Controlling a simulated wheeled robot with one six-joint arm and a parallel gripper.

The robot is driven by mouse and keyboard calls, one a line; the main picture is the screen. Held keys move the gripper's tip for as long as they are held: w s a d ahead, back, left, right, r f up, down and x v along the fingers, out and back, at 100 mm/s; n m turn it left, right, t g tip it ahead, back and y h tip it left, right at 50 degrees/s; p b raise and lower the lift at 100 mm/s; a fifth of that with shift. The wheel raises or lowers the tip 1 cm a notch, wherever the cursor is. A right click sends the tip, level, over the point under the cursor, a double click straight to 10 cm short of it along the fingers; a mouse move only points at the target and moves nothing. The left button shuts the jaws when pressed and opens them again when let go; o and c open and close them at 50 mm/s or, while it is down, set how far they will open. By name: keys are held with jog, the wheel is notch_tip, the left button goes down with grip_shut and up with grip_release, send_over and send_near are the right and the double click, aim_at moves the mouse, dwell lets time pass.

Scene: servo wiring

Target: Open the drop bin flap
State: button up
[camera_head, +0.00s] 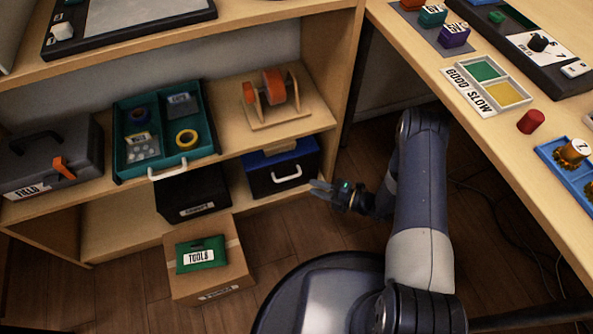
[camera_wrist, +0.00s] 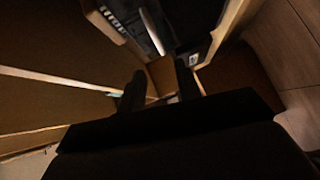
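A black bin front with a blue upper edge and a white bar handle (camera_head: 287,178) sits on the lower shelf in the head view. It may be the drop bin, but I see no readable label naming it. Its front looks closed. My gripper (camera_head: 322,188) is just right of and slightly below that handle, apart from it as far as I can tell. In the wrist view my gripper (camera_wrist: 160,88) has its two dark fingers spread with nothing clear between them. A pale bar (camera_wrist: 152,32) on a dark front lies beyond the fingers, probably the same handle.
A black labelled bin (camera_head: 190,192) stands left of it. A cardboard box (camera_head: 212,274) with a green TOOLS pack is on the floor. A teal tray (camera_head: 120,168) and an orange reel (camera_head: 273,87) are on the shelf above. The workbench (camera_head: 470,125) is at right.

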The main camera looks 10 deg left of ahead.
aim_at(289, 177)
jog(key=b+x, duration=0.1)
jog(key=x, duration=0.4)
jog(key=b+x, duration=0.2)
jog(key=x, duration=0.3)
jog(key=shift+w+a+f, duration=0.1)
jog(key=shift+w+a, duration=0.15)
jog(key=shift+w, duration=0.05)
grip_shut()
